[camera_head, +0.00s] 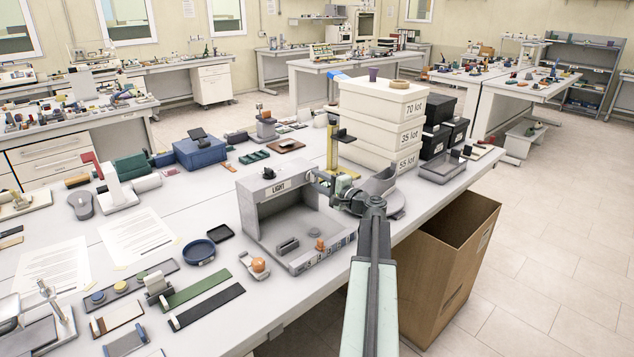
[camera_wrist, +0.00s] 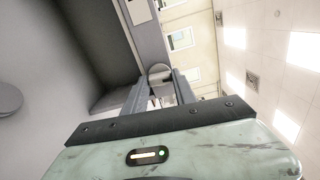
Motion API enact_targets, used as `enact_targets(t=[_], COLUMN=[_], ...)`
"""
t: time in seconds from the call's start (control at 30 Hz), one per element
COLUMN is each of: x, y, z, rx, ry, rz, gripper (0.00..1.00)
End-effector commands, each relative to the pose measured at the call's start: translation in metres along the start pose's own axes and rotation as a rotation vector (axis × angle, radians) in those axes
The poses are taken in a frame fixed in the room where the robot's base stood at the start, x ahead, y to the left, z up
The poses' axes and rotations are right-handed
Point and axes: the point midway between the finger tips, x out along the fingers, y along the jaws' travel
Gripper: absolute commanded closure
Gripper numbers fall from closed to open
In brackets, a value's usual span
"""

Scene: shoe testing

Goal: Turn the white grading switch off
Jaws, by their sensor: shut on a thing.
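A grey box labelled LIGHT (camera_head: 262,190) stands open-fronted on the near table. Its label plate also shows in the wrist view (camera_wrist: 138,12). My gripper (camera_head: 326,182) is at the box's upper right corner. In the wrist view my gripper (camera_wrist: 160,80) has its fingers close together around a small rounded grey part (camera_wrist: 160,70). I cannot tell whether this part is the white grading switch, or whether the switch is on or off; the fingers hide most of it.
Small labelled parts (camera_head: 333,247) line the box's front edge. White lot boxes (camera_head: 380,130) and black boxes (camera_head: 437,140) stand behind my gripper. An open cardboard box (camera_head: 450,260) is on the floor at the right. Several tools and papers (camera_head: 137,236) cover the table's left side.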

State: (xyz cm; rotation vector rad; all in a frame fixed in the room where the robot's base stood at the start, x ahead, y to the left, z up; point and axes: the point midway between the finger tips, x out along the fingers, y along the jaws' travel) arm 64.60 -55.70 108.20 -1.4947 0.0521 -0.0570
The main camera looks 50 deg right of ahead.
Motion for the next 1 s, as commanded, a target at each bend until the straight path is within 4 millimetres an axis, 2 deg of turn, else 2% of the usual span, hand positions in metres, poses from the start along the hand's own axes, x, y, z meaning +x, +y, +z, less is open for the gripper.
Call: enact_targets(t=[0.3,0.77,0.8,0.83,1.0], x=[0.0013,0.0009,0.0008,0.0007,0.0001], y=[-0.0018,-0.0017,-0.0016,-0.0016,-0.0009], z=[0.0,-0.0005,-0.0006,-0.0006,-0.0008], rx=[-0.079,-0.089,-0.088,-0.088,-0.089], ry=[0.0,0.001,0.001,0.001,0.001], rz=[-0.005,-0.004,-0.004,-0.004,-0.002], gripper=[1.0,1.0,0.56,0.48,0.45])
